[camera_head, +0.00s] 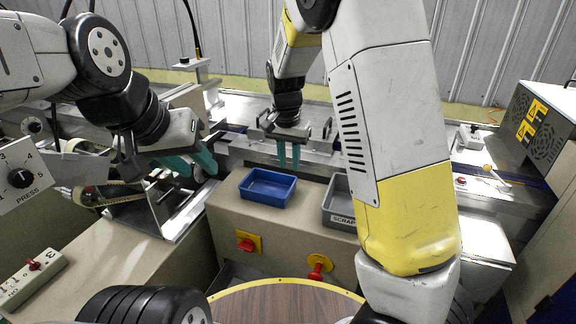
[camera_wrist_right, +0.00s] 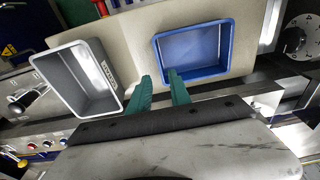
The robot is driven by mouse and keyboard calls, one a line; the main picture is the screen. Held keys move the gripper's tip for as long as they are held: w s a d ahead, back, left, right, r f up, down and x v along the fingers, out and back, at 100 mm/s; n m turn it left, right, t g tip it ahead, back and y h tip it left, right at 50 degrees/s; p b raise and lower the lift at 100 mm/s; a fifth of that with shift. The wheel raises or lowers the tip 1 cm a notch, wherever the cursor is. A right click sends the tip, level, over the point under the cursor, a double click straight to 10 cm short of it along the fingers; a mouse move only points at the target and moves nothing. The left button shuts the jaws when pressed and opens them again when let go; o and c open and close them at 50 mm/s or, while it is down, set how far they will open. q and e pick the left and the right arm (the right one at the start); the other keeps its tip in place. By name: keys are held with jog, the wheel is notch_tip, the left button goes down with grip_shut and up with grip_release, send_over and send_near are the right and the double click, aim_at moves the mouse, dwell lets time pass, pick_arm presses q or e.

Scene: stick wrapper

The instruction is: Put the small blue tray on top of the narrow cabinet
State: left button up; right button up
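The small blue tray (camera_head: 268,187) sits empty and upright on the flat top of a narrow beige cabinet (camera_head: 290,238) with red switches on its front. It also shows in the right wrist view (camera_wrist_right: 195,50). My right gripper (camera_head: 288,164) is open, fingers pointing down, at the far side of the tray. In the right wrist view its teal fingers (camera_wrist_right: 159,76) are apart near one corner of the tray, with nothing between them; contact is unclear. My left gripper (camera_head: 192,165) is open and empty, left of the tray and above the machine.
A grey tray labelled SCRAP (camera_head: 338,207) stands right of the blue tray on the cabinet, partly hidden by my right arm; it also shows in the right wrist view (camera_wrist_right: 72,72). Machine rails run behind. A control box with a dial (camera_head: 20,178) is at left.

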jog(key=s+d+r+n+t+y, duration=0.1)
jog(key=s+d+r, duration=0.2)
jog(key=s, duration=0.4)
jog(key=s+d+r+n+t+y, duration=0.1)
jog(key=s+d+r+n+t, duration=0.1)
jog(key=s+d+r, duration=0.2)
jog(key=s+d+r+n+t, duration=0.1)
jog(key=s+d+r+n, duration=0.1)
jog(key=s+d+r, duration=0.2)
jog(key=s+r, duration=0.3)
jog(key=s, duration=0.5)
jog(key=shift+r+t+y, duration=0.25)
jog(key=shift+t+y, duration=0.15)
jog(key=shift+s, duration=0.15)
